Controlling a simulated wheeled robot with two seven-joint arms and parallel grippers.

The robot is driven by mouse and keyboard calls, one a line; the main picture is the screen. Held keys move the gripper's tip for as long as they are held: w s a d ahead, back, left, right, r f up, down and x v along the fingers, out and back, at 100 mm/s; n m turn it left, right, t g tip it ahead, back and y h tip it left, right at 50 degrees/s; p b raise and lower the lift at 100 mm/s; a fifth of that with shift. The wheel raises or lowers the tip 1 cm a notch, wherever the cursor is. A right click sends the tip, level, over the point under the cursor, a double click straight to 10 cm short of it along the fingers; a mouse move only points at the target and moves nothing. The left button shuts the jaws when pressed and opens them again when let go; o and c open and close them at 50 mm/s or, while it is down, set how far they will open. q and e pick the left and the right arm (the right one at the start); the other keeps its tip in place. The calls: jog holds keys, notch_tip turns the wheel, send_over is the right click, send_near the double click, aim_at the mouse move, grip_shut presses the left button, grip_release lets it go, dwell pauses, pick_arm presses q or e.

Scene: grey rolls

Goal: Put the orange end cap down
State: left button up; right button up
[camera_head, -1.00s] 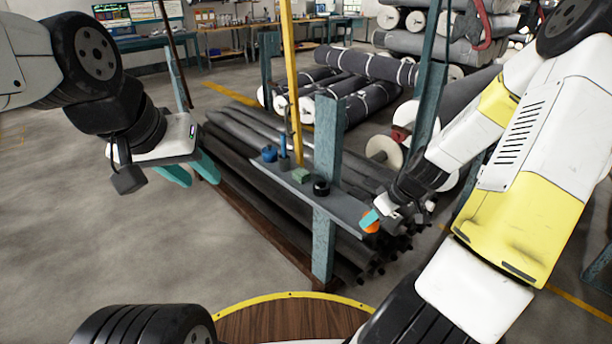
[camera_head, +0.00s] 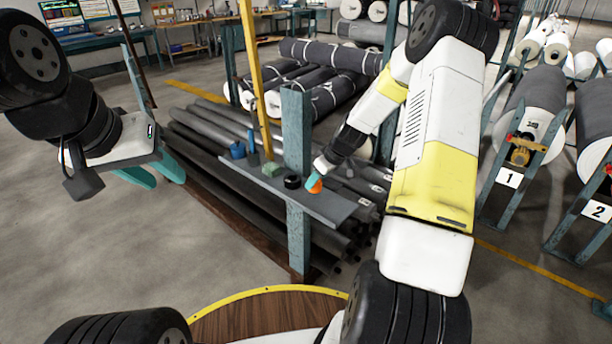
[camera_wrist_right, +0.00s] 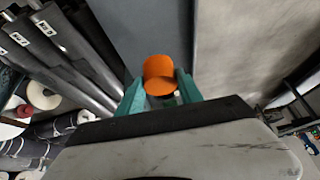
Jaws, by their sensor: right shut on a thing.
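The orange end cap (camera_head: 315,186) is at the right end of the items over the narrow grey shelf (camera_head: 328,208). My right gripper (camera_head: 312,180) is shut on it; the right wrist view shows the orange end cap (camera_wrist_right: 160,72) between the teal fingers (camera_wrist_right: 158,95). The cap is over or at the shelf surface; I cannot tell whether it touches. My left gripper (camera_head: 150,174) is empty, its teal fingers apart, over the floor left of the rack.
A black ring-shaped item (camera_head: 292,182), a green block (camera_head: 272,170) and a blue item (camera_head: 237,150) stand on the shelf left of the cap. A teal post (camera_head: 297,130) and yellow pole (camera_head: 252,70) rise beside it. Grey rolls (camera_head: 200,140) lie behind and below.

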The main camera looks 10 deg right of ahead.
aim_at(319, 183)
jog(key=shift+w+f, duration=0.1)
jog(key=shift+f, duration=1.65)
jog(key=o, duration=1.1)
jog(key=shift+c, duration=0.2)
